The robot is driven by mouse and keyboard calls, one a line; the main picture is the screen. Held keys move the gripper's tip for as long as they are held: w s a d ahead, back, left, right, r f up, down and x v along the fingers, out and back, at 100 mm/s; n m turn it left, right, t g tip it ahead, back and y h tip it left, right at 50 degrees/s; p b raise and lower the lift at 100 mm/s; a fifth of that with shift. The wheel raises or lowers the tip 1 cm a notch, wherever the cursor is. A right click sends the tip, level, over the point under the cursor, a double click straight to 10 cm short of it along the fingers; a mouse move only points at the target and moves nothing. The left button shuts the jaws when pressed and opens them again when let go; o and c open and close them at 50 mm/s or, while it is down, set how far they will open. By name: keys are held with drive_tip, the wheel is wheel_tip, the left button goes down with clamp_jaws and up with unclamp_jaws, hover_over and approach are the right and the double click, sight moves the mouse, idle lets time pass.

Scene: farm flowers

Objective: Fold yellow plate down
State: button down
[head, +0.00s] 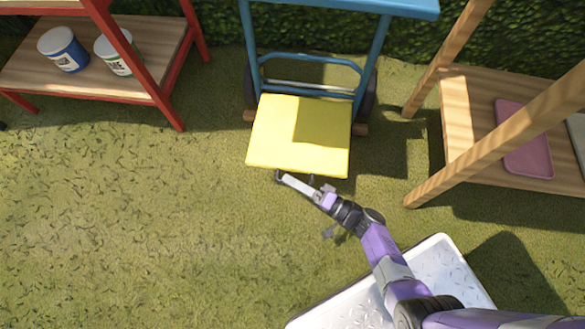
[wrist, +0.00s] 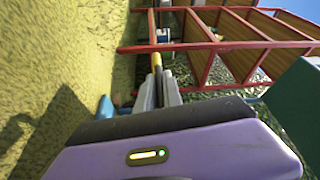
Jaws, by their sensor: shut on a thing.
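The yellow plate (head: 298,140) sticks out from the foot of a blue hand truck (head: 312,62) towards me. It looks close to level. My gripper (head: 295,179) is at the plate's near edge, a little left of my arm's line. In the wrist view, my gripper (wrist: 158,88) has its two pale fingers on either side of the plate's thin yellow edge (wrist: 156,60). It is shut on that edge. The rest of the plate is seen edge-on there, and the gap beneath it is hard to judge.
A red-framed shelf (head: 95,75) with a blue can (head: 63,49) and a green-labelled can (head: 119,53) stands at left. A wooden rack (head: 470,150) with a pink tray (head: 524,140) stands at right. Open grass lies left and in front.

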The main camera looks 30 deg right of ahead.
drive_tip(key=shift+f, duration=0.35)
drive_tip(key=c, duration=1.8)
unclamp_jaws()
drive_tip(key=shift+o, duration=0.2)
